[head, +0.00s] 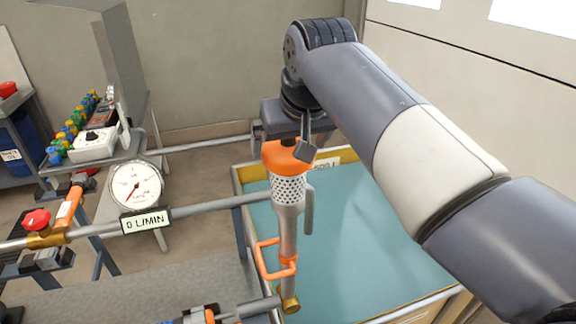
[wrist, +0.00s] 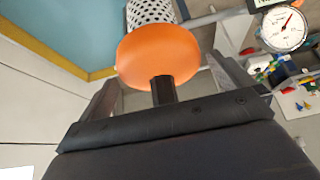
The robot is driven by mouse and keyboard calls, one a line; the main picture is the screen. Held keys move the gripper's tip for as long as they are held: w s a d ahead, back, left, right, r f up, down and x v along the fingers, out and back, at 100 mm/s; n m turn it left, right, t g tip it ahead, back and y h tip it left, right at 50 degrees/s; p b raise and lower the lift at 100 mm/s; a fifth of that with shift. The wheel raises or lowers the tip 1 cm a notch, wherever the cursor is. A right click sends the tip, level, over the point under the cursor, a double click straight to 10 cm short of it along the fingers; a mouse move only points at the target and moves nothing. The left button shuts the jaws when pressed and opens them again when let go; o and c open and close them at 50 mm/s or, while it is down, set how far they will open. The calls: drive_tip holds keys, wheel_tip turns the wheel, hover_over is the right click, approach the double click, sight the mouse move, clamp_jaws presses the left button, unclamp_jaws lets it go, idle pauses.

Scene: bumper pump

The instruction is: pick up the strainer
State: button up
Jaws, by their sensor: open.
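The strainer (head: 288,188) is a perforated silver cylinder with an orange cap (head: 287,156) and a short dark stem on top. It stands upright above a metal pipe with an orange handle (head: 268,258). In the wrist view, the orange cap (wrist: 158,52) is in the middle, with the perforated body (wrist: 150,12) behind it and the black stem (wrist: 162,90) pointing towards my palm. My gripper (head: 293,142) is right above the cap, open. Its fingers (wrist: 163,80) lie on either side of the stem, apart from it. One finger is mostly hidden in the head view.
A teal-floored tank with a yellow rim (head: 240,178) lies below. A round gauge (head: 135,186) and a "0 L/MIN" display (head: 146,220) sit left on a horizontal pipe. A red valve knob (head: 36,220) is further left. A bench holds coloured parts and a white box (head: 95,142).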

drive_tip(key=shift+x, duration=1.45)
drive_tip(key=shift+c, duration=0.3)
drive_tip(key=shift+r, duration=0.1)
drive_tip(key=c, duration=0.9)
